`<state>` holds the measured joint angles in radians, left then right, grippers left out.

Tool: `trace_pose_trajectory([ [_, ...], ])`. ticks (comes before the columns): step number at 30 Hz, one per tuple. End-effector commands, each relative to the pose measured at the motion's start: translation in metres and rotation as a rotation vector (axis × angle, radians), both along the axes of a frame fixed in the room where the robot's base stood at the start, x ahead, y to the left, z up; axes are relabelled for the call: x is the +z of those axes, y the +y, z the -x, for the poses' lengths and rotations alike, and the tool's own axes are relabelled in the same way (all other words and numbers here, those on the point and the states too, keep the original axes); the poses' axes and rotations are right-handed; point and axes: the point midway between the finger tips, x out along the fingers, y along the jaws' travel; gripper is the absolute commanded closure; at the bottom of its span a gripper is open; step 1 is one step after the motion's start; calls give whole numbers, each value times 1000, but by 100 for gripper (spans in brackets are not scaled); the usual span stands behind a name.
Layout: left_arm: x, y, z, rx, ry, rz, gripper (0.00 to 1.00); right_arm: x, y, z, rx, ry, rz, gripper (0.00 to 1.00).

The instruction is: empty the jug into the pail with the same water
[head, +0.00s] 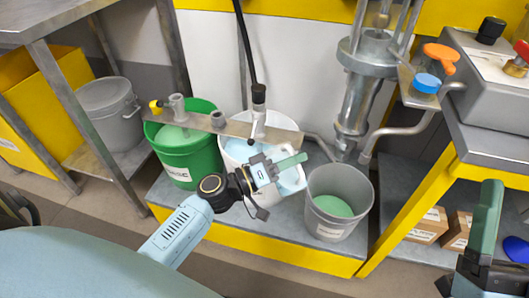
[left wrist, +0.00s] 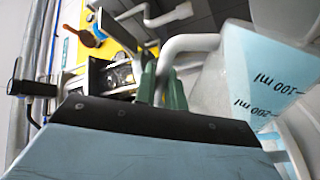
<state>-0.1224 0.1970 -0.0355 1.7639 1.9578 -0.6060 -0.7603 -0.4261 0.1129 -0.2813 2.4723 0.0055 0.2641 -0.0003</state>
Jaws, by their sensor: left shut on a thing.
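My left gripper (head: 288,163) is shut on the jug (head: 289,182), a pale, see-through vessel with light blue liquid. The jug is at the front right of the white pail (head: 292,130), overlapping it in the head view; I cannot tell its height above it. In the left wrist view the jug (left wrist: 275,75) shows ml marks and blue liquid beside the green fingers (left wrist: 162,88). The white pail holds light blue liquid. A green pail (head: 188,163) and a grey pail (head: 327,228) hold green liquid. My right gripper (head: 501,225) is open and apart at the lower right.
A metal bar (head: 205,123) and a black-hosed nozzle (head: 258,110) cross above the green and white pails. A steel cylinder with pipes (head: 357,100) stands behind the grey pail. Boxes (head: 428,225) sit under the right bench.

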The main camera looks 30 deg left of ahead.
Motion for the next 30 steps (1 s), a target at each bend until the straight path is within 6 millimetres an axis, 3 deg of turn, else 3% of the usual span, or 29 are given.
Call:
trace_pose_trajectory([
  [30, 6, 3, -2, -1, 21, 37, 100, -9, 3, -11, 0, 125, 37, 24],
])
